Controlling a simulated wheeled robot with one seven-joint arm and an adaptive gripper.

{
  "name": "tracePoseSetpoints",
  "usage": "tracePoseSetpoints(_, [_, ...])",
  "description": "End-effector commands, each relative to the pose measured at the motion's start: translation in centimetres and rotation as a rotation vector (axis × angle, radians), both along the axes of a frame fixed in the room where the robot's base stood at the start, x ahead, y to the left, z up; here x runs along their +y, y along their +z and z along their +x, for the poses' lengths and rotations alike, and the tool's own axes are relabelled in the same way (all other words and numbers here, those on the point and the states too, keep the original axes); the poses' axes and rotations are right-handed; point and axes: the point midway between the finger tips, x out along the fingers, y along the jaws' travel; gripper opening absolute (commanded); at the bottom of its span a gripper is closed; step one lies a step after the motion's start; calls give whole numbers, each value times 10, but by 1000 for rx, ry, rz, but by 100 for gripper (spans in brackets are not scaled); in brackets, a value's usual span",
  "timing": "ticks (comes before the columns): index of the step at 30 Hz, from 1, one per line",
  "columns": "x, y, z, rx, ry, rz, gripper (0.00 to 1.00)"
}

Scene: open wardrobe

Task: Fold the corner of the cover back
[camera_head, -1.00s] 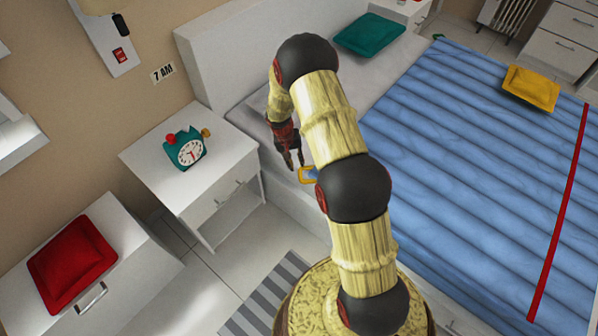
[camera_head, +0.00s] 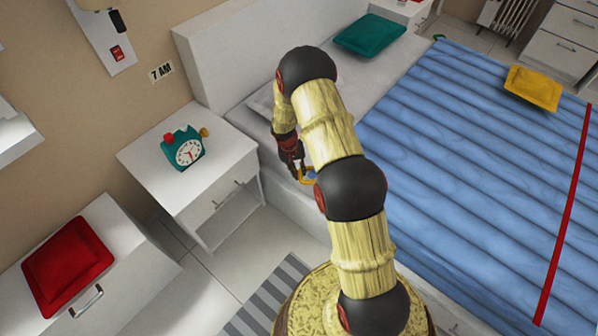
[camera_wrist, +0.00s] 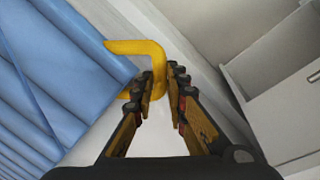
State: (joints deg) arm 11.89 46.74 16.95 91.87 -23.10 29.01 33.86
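The blue quilted cover (camera_head: 450,130) lies flat over the bed, with a red stripe near its right end. A yellow handle (camera_head: 308,179) sticks out from its near left corner, partly hidden by my arm. In the wrist view the handle (camera_wrist: 140,47) is a bent yellow loop at the edge of the blue cover (camera_wrist: 60,75). My gripper (camera_head: 299,176) is at the handle beside the bed. In the wrist view my gripper (camera_wrist: 163,78) has its fingers on either side of the handle's bar, closed against it.
A white nightstand (camera_head: 190,175) with a teal alarm clock (camera_head: 186,150) stands left of the bed. A teal pillow (camera_head: 370,36) and a yellow cushion (camera_head: 533,87) lie on the bed. A red cushion (camera_head: 68,262) lies on a white cabinet.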

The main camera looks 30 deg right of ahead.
Motion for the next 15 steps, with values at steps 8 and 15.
tracePoseSetpoints(8, [0, 0, 0, 0, 0, 0, 0])
tracePoseSetpoints(15, [0, 0, 0, 1, 0, 0, 0])
